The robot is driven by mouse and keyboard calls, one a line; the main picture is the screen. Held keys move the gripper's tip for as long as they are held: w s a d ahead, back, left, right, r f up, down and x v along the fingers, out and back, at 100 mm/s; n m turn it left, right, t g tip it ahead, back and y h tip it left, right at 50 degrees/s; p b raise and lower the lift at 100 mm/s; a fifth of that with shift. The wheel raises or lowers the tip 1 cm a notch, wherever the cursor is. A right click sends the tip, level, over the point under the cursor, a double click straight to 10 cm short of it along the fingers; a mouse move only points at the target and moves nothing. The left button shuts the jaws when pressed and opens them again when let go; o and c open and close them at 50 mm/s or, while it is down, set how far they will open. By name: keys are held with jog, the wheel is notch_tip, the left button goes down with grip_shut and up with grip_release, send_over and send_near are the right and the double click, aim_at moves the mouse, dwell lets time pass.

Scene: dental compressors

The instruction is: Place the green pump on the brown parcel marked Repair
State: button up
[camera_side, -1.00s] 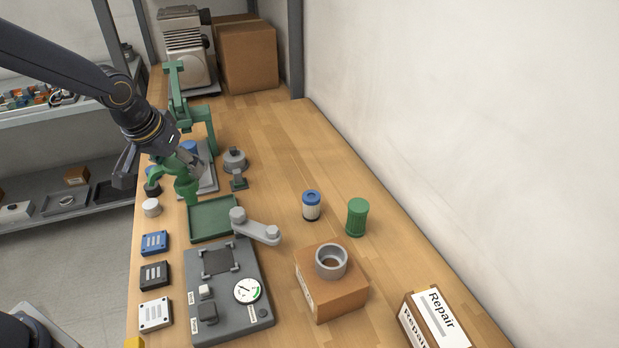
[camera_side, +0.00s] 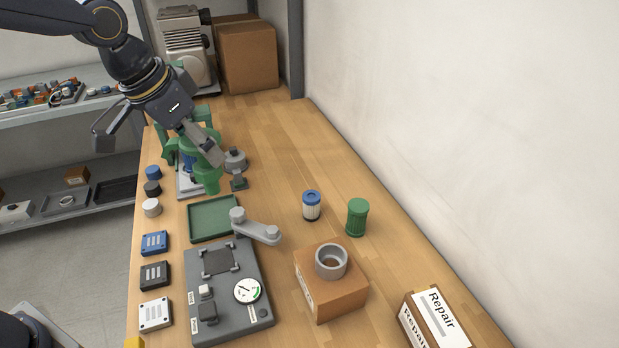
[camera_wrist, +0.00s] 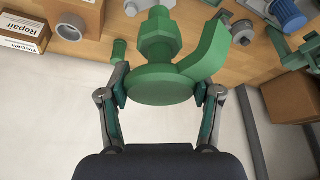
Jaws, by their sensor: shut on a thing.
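My gripper (camera_side: 214,156) is shut on the green pump (camera_side: 210,180) and holds it in the air, in front of the green press and above the back end of the green tray. In the wrist view the pump (camera_wrist: 163,80) is between the two fingers of my gripper (camera_wrist: 167,92), its round base and curved spout showing. The brown parcel marked Repair (camera_side: 437,322) is at the front right of the bench, far from my gripper. It also shows in the wrist view (camera_wrist: 22,32) at the upper left. Its white label is on top and side.
A blue-capped filter (camera_side: 312,206) and a green cylinder (camera_side: 357,217) stand right. The bench beside the wall is clear.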

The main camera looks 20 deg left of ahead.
jog(key=d+r+m+g+h, duration=0.1)
jog(key=d+r+m, duration=0.15)
jog(key=d, duration=0.55)
jog(key=d+r+m+h, duration=0.1)
jog(key=d+m, duration=0.2)
jog(key=d, duration=0.5)
jog(key=s+d+m+g, duration=0.1)
jog(key=s+d+m, duration=0.1)
jog(key=s+d, duration=0.45)
jog(key=s+d+m+g, duration=0.1)
jog(key=s+d+m, duration=0.15)
jog(key=d, duration=0.65)
jog(key=w+d+f, duration=0.9)
jog(key=d+f, duration=0.1)
jog(key=f, duration=0.3)
jog(key=shift+f+h, duration=0.3)
jog(key=shift+f, duration=0.1)
jog(key=shift+f, duration=0.1)
jog(key=o, duration=1.5)
